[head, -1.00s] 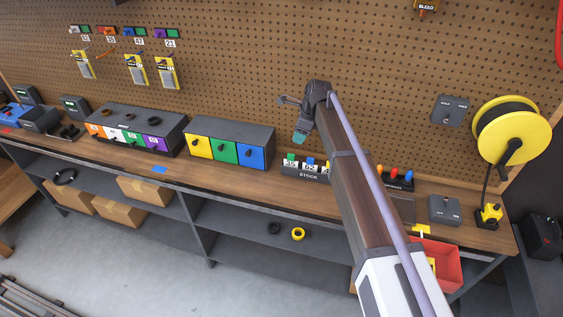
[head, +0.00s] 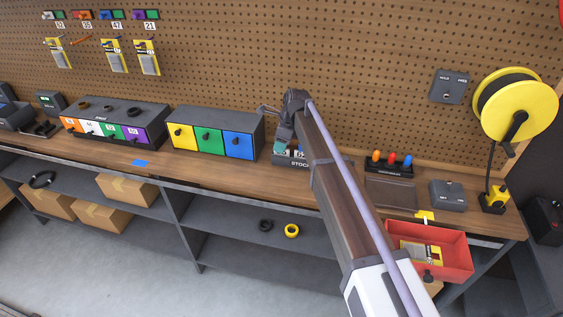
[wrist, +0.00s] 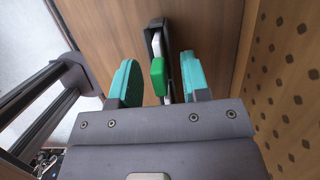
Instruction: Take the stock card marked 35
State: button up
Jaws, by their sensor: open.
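The dark stock rack (head: 292,162) stands on the bench, mostly behind my arm in the head view. My gripper (head: 280,146) is over its left end. In the wrist view my gripper (wrist: 159,80) is open, with its teal pads on either side of a green-tabbed stock card (wrist: 157,76). A gap shows between each pad and the tab. The card's number is hidden in the wrist view. Earlier, the green-tabbed card was leftmost in the rack, with a small number that looks like 35. Another card (head: 300,154) shows beside my gripper, its number partly hidden.
A block with yellow, green and blue drawers (head: 209,142) stands just left of the rack. Screwdrivers (head: 391,158) and a grey tray (head: 390,192) are to the right. A red bin (head: 455,266) holds a yellow-and-grey packet. Pegboard rises close behind the bench.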

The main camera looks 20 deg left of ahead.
jog(key=shift+r, duration=0.1)
grip_shut()
dwell(0.3)
notch_tip(320, 180, up, 10)
jog(key=p, duration=1)
jog(key=shift+r+p, duration=0.2)
jog(key=shift+p, duration=0.2)
